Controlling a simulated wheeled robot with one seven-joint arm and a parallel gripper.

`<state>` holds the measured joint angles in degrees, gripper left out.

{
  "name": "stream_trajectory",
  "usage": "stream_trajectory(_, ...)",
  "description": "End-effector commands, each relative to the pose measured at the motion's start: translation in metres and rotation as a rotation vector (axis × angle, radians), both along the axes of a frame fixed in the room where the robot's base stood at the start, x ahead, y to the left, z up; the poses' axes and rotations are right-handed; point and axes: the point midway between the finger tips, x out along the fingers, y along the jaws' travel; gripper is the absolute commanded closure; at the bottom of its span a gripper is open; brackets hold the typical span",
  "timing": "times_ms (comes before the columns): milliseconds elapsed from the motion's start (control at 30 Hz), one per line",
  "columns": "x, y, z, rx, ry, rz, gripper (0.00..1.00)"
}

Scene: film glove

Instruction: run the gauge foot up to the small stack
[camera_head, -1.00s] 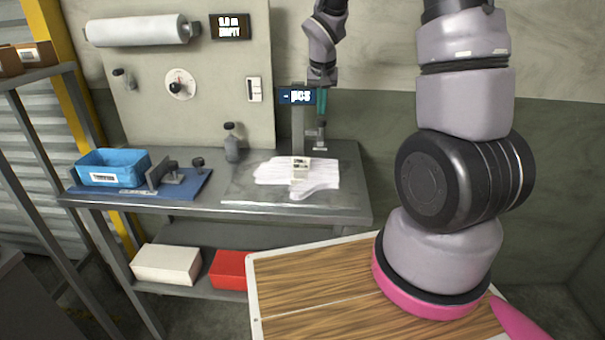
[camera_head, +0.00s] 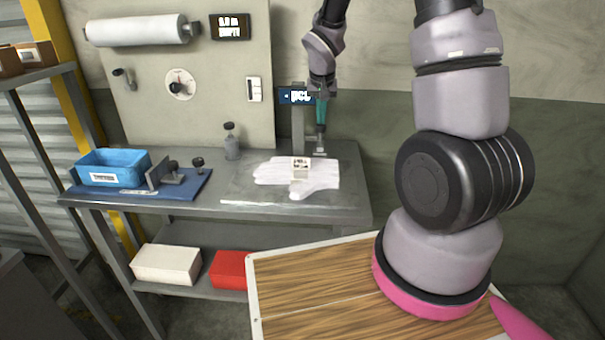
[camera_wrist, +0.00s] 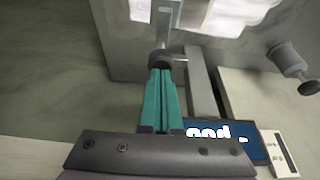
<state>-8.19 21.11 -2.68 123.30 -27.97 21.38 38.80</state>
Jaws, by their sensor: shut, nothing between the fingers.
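My gripper (camera_head: 321,124) has teal fingers pressed together and points down at the back of the bench, beside the gauge post (camera_head: 298,128). Its fingers (camera_wrist: 162,75) also show in the wrist view, with nothing between them. Their tips are at a dark round part of the gauge (camera_wrist: 163,60); I cannot tell whether they touch it. A grey metal gauge foot (camera_head: 319,151) is just below the tips, behind the white gloves. The gloves (camera_head: 318,181) lie flat on the bench, with a small white banded stack (camera_head: 300,167) on them. The foot looks apart from the stack.
The bench (camera_head: 205,209) holds a blue bin (camera_head: 112,169), a dark fixture on a blue mat (camera_head: 190,190) and a grey bottle (camera_head: 231,145). A small blue display (camera_head: 294,96) is beside the post. A wooden-topped surface (camera_head: 310,285) is in front.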

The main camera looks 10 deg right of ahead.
Motion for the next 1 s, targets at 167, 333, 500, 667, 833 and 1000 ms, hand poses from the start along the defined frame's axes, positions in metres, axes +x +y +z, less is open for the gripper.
stream_trajectory(167,0.0,-0.001,-0.006,-0.001,0.002,-0.002,1.0)
stream_trajectory(333,0.0,0.0,-0.011,-0.001,0.001,0.0,1.0)
stream_trajectory(500,0.0,0.0,-0.016,-0.001,0.001,0.001,1.0)
stream_trajectory(667,0.0,0.0,-0.021,-0.001,0.001,0.001,1.0)
stream_trajectory(833,0.0,0.0,-0.026,0.0,0.001,-0.001,1.0)
stream_trajectory(1000,0.0,0.0,-0.031,0.0,0.001,0.0,1.0)
